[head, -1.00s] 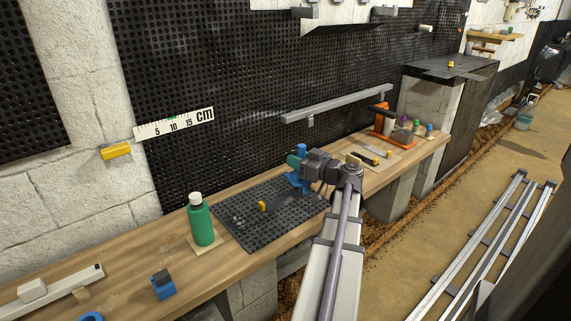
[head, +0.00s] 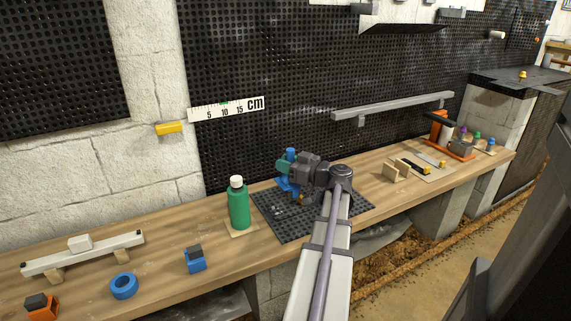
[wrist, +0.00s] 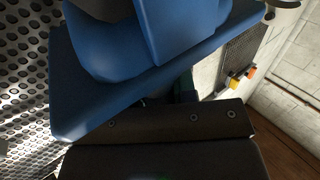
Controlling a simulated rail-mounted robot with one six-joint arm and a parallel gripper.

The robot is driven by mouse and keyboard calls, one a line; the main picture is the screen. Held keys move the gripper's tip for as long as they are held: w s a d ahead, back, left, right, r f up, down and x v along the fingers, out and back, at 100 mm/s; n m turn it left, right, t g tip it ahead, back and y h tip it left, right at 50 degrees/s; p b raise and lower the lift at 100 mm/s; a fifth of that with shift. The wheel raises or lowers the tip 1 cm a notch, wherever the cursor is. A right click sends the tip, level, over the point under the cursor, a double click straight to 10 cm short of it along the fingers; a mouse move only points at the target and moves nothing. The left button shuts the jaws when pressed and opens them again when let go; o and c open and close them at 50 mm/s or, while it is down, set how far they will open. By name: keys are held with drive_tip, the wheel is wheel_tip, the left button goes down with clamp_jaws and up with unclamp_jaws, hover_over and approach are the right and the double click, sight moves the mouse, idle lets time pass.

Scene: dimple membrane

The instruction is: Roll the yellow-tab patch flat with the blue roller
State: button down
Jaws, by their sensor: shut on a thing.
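My gripper (head: 287,171) is shut on the blue roller (head: 285,187) and holds it over the dark dimpled membrane (head: 265,205) on the bench. The roller's blue body fills the top of the wrist view (wrist: 140,65), above my gripper's dark parts. The yellow tab (head: 301,197) shows small just right of the roller, partly hidden by my arm. The patch itself is mostly hidden or too dark to tell apart from the membrane. I cannot tell whether the roller touches it.
A green bottle (head: 239,206) stands on a small board just left of the membrane. Further left are a blue block (head: 195,261), a blue ring (head: 124,286) and a pale bar on supports (head: 85,253). Wooden blocks (head: 396,171) and an orange rack (head: 440,128) stand at right.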

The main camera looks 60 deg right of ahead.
sight(285, 179)
drive_tip(key=shift+f+b, duration=1.65)
drive_tip(key=shift+b, duration=0.05)
drive_tip(key=shift+f+b, duration=0.85)
drive_tip(key=shift+r, duration=0.15)
drive_tip(key=shift+w+a+r, duration=0.1)
drive_tip(key=shift+w+a, duration=0.25)
drive_tip(key=shift+a, duration=0.3)
drive_tip(key=shift+w+a, duration=0.35)
drive_tip(key=shift+a, duration=0.25)
drive_tip(key=shift+s+d, duration=0.35)
drive_tip(key=shift+d, duration=0.35)
